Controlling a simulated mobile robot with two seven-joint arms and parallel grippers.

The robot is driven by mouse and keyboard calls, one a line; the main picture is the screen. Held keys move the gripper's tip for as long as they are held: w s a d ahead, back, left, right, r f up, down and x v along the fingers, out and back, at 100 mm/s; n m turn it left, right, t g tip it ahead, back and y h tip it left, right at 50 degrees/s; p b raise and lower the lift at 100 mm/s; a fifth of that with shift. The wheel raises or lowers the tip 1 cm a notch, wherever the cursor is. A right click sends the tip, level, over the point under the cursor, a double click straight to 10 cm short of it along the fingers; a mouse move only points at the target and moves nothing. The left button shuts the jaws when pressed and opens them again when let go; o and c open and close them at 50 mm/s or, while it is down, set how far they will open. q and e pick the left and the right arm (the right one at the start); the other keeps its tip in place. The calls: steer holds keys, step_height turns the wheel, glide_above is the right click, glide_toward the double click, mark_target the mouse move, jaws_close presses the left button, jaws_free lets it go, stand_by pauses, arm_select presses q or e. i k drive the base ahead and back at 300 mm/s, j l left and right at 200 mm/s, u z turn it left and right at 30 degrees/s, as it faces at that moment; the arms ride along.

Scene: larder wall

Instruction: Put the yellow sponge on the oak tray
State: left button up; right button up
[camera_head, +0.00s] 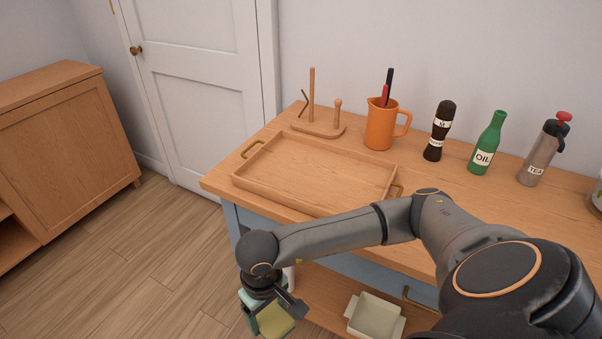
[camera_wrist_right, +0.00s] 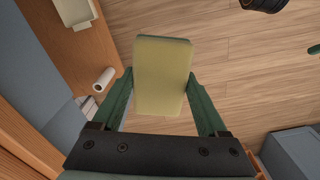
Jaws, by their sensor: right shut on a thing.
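The yellow sponge (camera_head: 276,322) is low in front of the table in the head view. My right gripper (camera_head: 268,310) is shut on it and holds it below the level of the table top, over the floor side. In the right wrist view the sponge (camera_wrist_right: 162,75) sits between the two green fingers of my right gripper (camera_wrist_right: 161,88). The oak tray (camera_head: 315,175) lies empty on the left part of the table top, above and beyond the gripper. My left gripper is not in view.
A wooden paper-roll stand (camera_head: 318,125), an orange jug (camera_head: 381,125), a dark mill (camera_head: 438,132), a green oil bottle (camera_head: 486,145) and a tea flask (camera_head: 543,155) line the back. A pale dish (camera_head: 374,316) stands on the lower shelf. My right arm crosses the table's front edge.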

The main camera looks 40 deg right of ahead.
mark_target(344, 186)
steer(key=i+j+z, duration=0.15)
steer(key=z, duration=0.3)
steer(key=i+j+z, duration=0.15)
steer(key=z, duration=0.25)
